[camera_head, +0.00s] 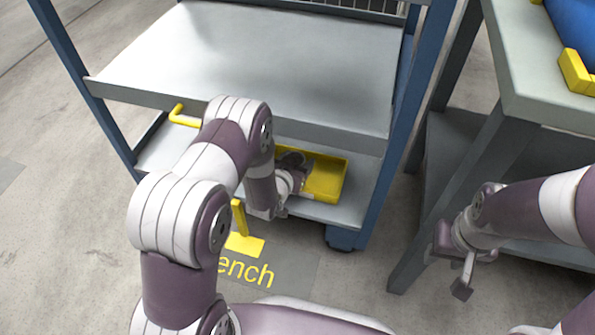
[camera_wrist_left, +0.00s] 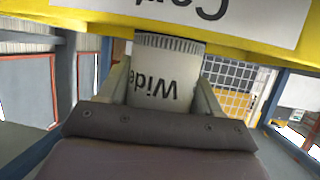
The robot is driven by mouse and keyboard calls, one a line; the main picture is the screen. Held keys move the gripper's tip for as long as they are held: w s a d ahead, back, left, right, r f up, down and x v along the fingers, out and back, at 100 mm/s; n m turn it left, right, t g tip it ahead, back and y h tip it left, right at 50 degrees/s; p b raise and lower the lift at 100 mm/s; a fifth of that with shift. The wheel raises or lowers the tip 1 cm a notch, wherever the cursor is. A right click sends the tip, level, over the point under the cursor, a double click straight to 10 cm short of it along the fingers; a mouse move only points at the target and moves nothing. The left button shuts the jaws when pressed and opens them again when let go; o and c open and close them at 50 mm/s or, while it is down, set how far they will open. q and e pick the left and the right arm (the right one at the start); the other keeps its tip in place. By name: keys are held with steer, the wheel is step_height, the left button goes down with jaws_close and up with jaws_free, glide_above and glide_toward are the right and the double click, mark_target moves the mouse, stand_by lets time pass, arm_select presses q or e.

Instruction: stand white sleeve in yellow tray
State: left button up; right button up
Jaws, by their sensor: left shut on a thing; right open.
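The yellow tray (camera_head: 325,178) lies on the lower shelf of a cart. Its yellow wall with an upside-down white label (camera_wrist_left: 215,18) fills the top of the left wrist view. My left gripper (camera_head: 294,178) is at the tray's near left part, under the upper shelf. It is shut on the white sleeve (camera_wrist_left: 160,75), which has a ribbed rim and reads "Wide" upside down. The rim overlaps the tray's wall in that view; I cannot tell whether they touch. In the head view my arm hides most of the sleeve. My right gripper (camera_head: 453,264) is open and empty at the right.
The cart's grey upper shelf (camera_head: 255,65) is bare and hangs over the lower shelf (camera_head: 160,152). Blue posts (camera_head: 400,120) stand at its corners. A grey bench (camera_head: 545,105) stands at the right, near my right arm.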

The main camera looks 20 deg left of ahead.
arm_select(q)
steer(key=shift+f, duration=0.95)
steer(key=shift+r, duration=0.2)
steer(key=shift+f, duration=0.2)
steer(key=o, duration=1.4)
arm_select(e)
steer(key=shift+f, duration=0.6)
